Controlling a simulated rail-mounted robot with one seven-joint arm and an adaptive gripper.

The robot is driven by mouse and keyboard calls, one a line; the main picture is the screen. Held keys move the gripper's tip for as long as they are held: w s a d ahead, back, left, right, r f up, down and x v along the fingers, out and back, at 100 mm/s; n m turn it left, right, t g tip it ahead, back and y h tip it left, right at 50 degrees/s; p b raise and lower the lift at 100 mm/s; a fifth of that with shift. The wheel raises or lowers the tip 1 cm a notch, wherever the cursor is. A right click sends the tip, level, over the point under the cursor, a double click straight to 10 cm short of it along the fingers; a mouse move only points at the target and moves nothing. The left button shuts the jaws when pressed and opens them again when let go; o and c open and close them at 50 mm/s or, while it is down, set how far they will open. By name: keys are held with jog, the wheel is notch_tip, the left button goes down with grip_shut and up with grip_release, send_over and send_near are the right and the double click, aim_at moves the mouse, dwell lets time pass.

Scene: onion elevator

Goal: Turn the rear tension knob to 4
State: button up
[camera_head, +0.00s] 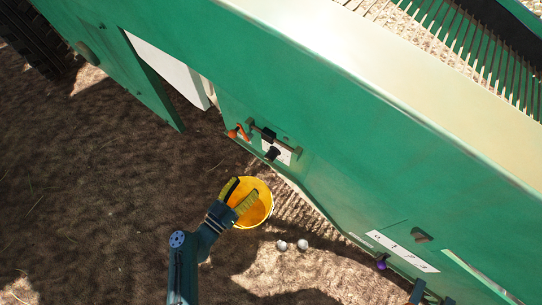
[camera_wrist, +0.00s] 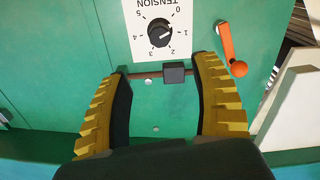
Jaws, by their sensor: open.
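The tension knob (camera_wrist: 160,33) is a black round dial on a white plate (camera_wrist: 128,12) marked TENSION, numbered 0 to 5, upside down in the wrist view. Its white mark seems to point near 1. In the head view the knob (camera_head: 272,153) sits on the green machine's side. My gripper (camera_head: 238,195) is open and empty, seen over a yellow bucket from the head. In the wrist view my gripper (camera_wrist: 163,68) has its fingers spread, with the knob beyond the tips, apart from them. Whether this is the rear knob is not marked.
A black block (camera_wrist: 174,72) on a thin rod lies between the fingertips in the wrist view. An orange lever (camera_wrist: 232,50) is right of the knob. A purple knob (camera_head: 381,262) is lower right.

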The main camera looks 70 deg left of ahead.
aim_at(268, 159)
jog(key=b+x, duration=0.4)
jog(key=x, duration=1)
jog(key=shift+a+b, duration=0.1)
jog(key=shift+b, duration=0.2)
grip_shut()
